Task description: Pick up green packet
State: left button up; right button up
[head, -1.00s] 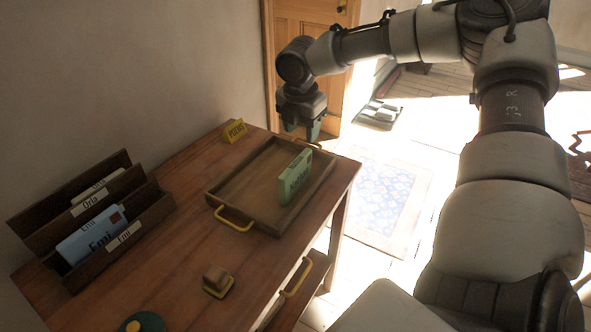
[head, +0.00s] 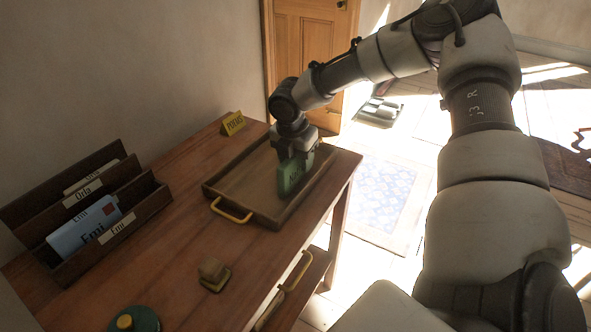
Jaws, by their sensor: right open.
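The green packet (head: 289,178) stands upright in the wooden tray (head: 232,188), towards the tray's right side, with dark writing on its face. My right gripper (head: 296,160) points down right over the packet, with its fingers at the packet's upper part. The fingers are open, and the packet's top edge is partly hidden by them. I cannot tell whether a finger touches it. My left gripper is not in view.
The tray has yellow handles and rests on a wooden table (head: 160,235). A letter rack (head: 150,200) with envelopes stands at the left. A yellow sign (head: 233,123), a small stamp-like block (head: 213,272) and a green round object (head: 135,320) are also on the table.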

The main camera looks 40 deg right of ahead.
jog(key=shift+f, duration=0.15)
grip_shut()
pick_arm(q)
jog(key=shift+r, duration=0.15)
pick_arm(e)
jog(key=shift+r, duration=0.25)
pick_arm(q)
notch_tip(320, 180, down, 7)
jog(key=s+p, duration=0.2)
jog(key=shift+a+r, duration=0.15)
pick_arm(e)
notch_tip(320, 180, up, 10)
jog(key=shift+f, duration=0.2)
